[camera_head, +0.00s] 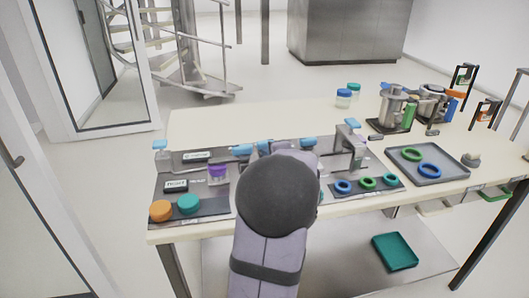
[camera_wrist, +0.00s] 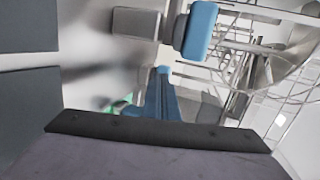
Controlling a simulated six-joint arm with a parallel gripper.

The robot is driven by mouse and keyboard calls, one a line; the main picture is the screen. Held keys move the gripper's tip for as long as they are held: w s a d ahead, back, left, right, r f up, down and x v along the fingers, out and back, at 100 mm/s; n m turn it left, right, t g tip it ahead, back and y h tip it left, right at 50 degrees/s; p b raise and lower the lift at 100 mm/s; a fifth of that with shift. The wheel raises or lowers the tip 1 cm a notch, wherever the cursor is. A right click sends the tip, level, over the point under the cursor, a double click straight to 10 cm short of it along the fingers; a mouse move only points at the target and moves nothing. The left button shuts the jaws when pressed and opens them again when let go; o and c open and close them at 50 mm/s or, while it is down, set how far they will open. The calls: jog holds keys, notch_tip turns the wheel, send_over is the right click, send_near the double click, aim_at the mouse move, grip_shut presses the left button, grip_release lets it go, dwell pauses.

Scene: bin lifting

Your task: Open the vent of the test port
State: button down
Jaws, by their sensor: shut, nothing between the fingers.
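My gripper (camera_wrist: 163,72) shows in the wrist view as narrow blue fingers that meet at the tips, with nothing between them. In the head view, my dark round arm joint hides most of it. Just beyond the tips in the wrist view, a blue block-shaped handle (camera_wrist: 201,31) sits on a grey metal fitting (camera_wrist: 137,23); the fingers look apart from it. I cannot tell for sure whether this is the test port's vent. In the head view, blue handles stand at the back of the bench station, one right of my arm (camera_head: 308,141) and one on a metal post (camera_head: 352,123).
An orange lid (camera_head: 160,210), a teal lid (camera_head: 188,203) and a purple-capped jar (camera_head: 217,172) stand left of my arm. Blue and green rings (camera_head: 367,183) lie to the right. A grey tray (camera_head: 440,172) with rings and metal canisters (camera_head: 393,105) are farther right.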

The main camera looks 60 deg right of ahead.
aim_at(258, 144)
jog(key=shift+w+d, duration=0.75)
jog(key=shift+w, duration=0.25)
jog(key=shift+r, duration=0.1)
jog(key=p, duration=0.4)
jog(key=shift+w+r, duration=0.4)
jog(key=shift+p, duration=0.4)
jog(key=shift+w+f, duration=0.1)
jog(key=shift+w, duration=0.1)
jog(key=shift+s+a, duration=0.1)
jog(key=shift+s+a+f+p, duration=0.1)
jog(key=shift+s+p, duration=0.05)
jog(key=shift+p, duration=0.25)
jog(key=v, duration=0.4)
jog(key=p+v, duration=0.1)
jog(key=v, duration=0.4)
jog(key=a+f+p+v, duration=0.1)
jog(key=v, duration=0.3)
jog(key=shift+a, duration=0.3)
